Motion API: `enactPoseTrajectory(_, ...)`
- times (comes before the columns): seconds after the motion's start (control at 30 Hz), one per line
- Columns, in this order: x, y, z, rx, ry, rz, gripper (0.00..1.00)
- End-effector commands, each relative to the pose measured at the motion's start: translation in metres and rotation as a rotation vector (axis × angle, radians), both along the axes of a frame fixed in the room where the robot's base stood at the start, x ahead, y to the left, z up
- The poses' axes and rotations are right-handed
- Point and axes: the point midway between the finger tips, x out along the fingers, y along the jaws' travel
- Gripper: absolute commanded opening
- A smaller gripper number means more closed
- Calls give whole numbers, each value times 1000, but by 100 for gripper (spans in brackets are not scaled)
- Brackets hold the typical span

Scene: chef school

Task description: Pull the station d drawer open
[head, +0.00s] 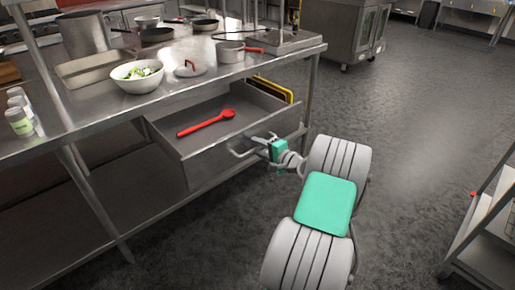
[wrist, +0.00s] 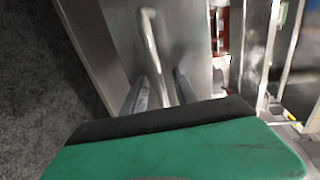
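The station d drawer (head: 205,156), a grey metal drawer under the steel counter, stands pulled well out, with its inside showing. A red spoon (head: 207,123) lies in it. Its bar handle (head: 243,147) is on the front face; in the wrist view the handle (wrist: 150,42) runs down between my two fingers. My gripper (head: 272,146) is at the right part of the handle, and its fingers (wrist: 163,88) look shut around the bar. The finger contact is partly hidden by the green gripper body in the wrist view.
The steel counter (head: 100,98) carries a salad bowl (head: 137,82), pots, a lid and jars. A metal shelf unit (head: 488,235) is at right. The floor (head: 420,130) between is clear.

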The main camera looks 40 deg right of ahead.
Motion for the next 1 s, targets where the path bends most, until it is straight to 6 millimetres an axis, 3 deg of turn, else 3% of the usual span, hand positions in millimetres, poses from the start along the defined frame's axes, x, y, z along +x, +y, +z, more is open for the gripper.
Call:
enactPoseTrajectory(0.27, -8, -1, 2, -1, 0, -3, 34)
enactPoseTrajectory(0.5, -56, -3, 12, 0, 0, -6, 34)
enactPoseTrajectory(0.63, -73, -3, 15, -1, 0, -4, 34)
enactPoseTrajectory(1.0, -77, -3, 16, 0, 0, -2, 34)
